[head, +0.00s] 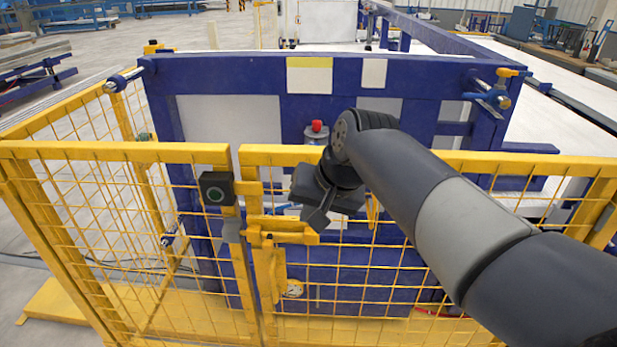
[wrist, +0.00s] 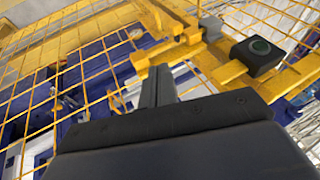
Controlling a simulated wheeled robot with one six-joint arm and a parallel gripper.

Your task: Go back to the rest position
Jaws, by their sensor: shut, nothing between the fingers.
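My gripper (head: 318,218) hangs at the end of my dark grey arm in the middle of the head view, in front of the yellow mesh gate. It is close to the gate's yellow latch (head: 282,231), just right of and above it; I cannot tell whether they touch. In the wrist view my gripper's fingers (wrist: 158,85) are together with nothing between them, and the yellow latch (wrist: 178,48) lies beyond them. No pipe is in the gripper.
A yellow mesh fence (head: 110,152) runs across the front. A black box with a round green button (head: 216,189) is mounted on it, left of the latch. Behind stands a blue frame (head: 220,75) with a red knob (head: 317,126). Open floor (head: 95,65) shows at far left.

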